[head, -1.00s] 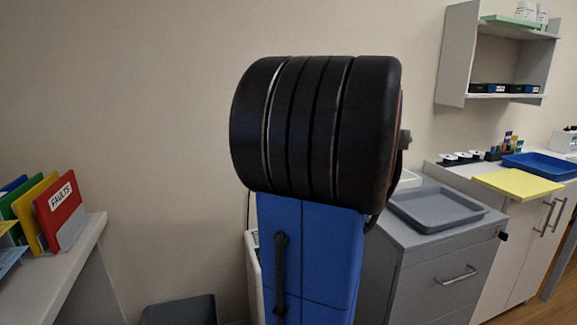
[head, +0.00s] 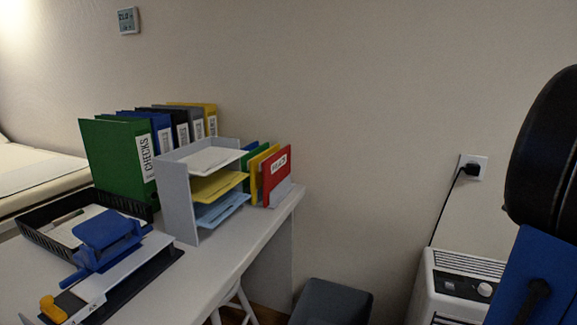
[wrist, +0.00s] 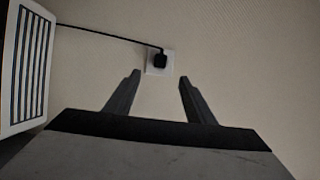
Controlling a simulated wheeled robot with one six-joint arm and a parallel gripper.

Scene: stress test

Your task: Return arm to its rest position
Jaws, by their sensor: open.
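My gripper (wrist: 160,84) shows in the wrist view with its two dark fingers spread apart and nothing between them. Beyond the fingertips is the beige wall with a white socket (wrist: 158,62) and a black plug in it; I cannot tell the exact distance. In the head view, part of my arm, black and blue, stands at the right edge. My gripper itself does not show in the head view.
A white heater (head: 455,285) stands by the wall, its cord running to the socket (head: 473,168). A desk (head: 262,232) at left holds binders (head: 118,160), a paper tray rack (head: 178,200) and a blue hole punch (head: 105,232). A dark stool (head: 332,300) stands between.

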